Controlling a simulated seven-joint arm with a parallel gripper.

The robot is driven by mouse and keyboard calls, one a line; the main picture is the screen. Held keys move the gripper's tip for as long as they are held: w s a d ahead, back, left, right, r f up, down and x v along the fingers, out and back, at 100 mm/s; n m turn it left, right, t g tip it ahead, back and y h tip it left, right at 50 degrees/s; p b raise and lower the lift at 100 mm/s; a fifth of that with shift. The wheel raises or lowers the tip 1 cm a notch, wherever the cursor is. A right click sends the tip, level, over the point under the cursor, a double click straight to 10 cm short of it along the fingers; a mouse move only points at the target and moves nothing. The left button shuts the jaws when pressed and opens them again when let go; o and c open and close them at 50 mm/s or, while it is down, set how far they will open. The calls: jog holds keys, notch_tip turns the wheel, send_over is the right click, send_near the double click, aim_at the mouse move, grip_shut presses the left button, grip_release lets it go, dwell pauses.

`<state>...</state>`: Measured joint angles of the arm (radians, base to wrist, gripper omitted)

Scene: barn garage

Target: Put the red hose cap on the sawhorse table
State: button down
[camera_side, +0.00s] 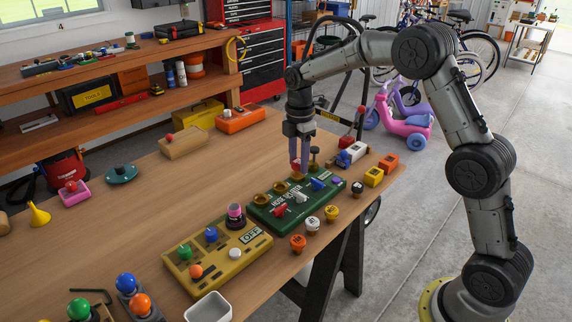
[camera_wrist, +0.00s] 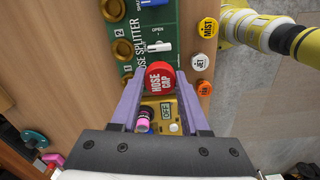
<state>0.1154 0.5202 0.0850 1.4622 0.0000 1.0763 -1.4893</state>
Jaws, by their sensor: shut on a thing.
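The red hose cap (camera_wrist: 160,77), a round lid lettered HOSE CAP, is between my gripper's fingertips (camera_wrist: 160,92) in the wrist view. My gripper (camera_side: 301,168) is shut on it, and only a bit of red shows between the fingers in the side view. I cannot tell whether the cap still touches a brass outlet there. The sawhorse table (camera_side: 140,220) is a wooden top on dark legs.
A yellow board (camera_side: 225,265) with colored knobs stands near the splitter. Orange, white and yellow nozzle caps (camera_side: 313,224) line the table's right edge. A white tray (camera_side: 209,307) is at the front. Bare wood lies left of the splitter.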

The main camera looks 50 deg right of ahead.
jog(key=s+d, duration=0.3)
jog(key=s, duration=0.8)
jog(key=s+d, duration=0.2)
jog(key=s, duration=0.9)
jog(key=w+d+f, duration=0.1)
jog(key=w+f, duration=0.2)
jog(key=w, duration=0.1)
jog(key=w+d+f, duration=0.2)
jog(key=w+f, duration=0.1)
jog(key=w, duration=0.1)
jog(key=w+d+f, duration=0.2)
jog(key=w+f, duration=0.1)
jog(key=w, duration=0.1)
jog(key=shift+w+d+f, duration=0.15)
jog(key=shift+w+f, duration=0.1)
jog(key=shift+w, duration=0.05)
jog(key=shift+w+f, duration=0.15)
jog(key=shift+f, duration=1.55)
jog(key=shift+f, duration=0.15)
jog(key=shift+c, duration=2)
grip_release()
